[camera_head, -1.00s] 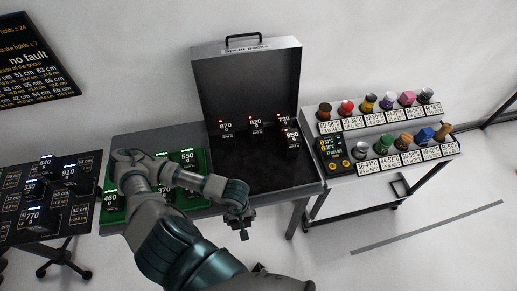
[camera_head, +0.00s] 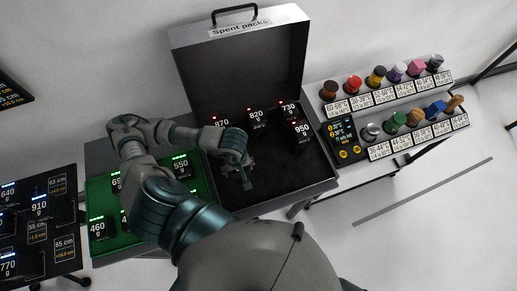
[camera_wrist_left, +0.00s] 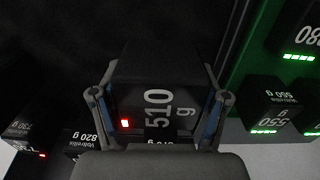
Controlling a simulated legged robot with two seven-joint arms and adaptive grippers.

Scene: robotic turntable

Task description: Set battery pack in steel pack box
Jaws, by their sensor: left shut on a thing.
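A black battery pack (camera_wrist_left: 158,70) marked 510 g, with a red light, sits between the two fingers of my left gripper (camera_wrist_left: 158,105) in the left wrist view. In the head view my left gripper (camera_head: 247,178) is over the left part of the dark floor of the open steel pack box (camera_head: 275,195), whose lid (camera_head: 238,70) reads "Spent packs". The held pack is hard to make out there against the dark floor. I cannot tell whether it touches the floor. My right gripper is not in view.
Several packs with red lights stand in the box, including the 820 g (camera_head: 255,117) and 950 g (camera_head: 301,130) ones. The green tray (camera_head: 128,240) at left holds packs with green lights. A rack of coloured knobs (camera_head: 395,100) stands at right. The box's front right floor is clear.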

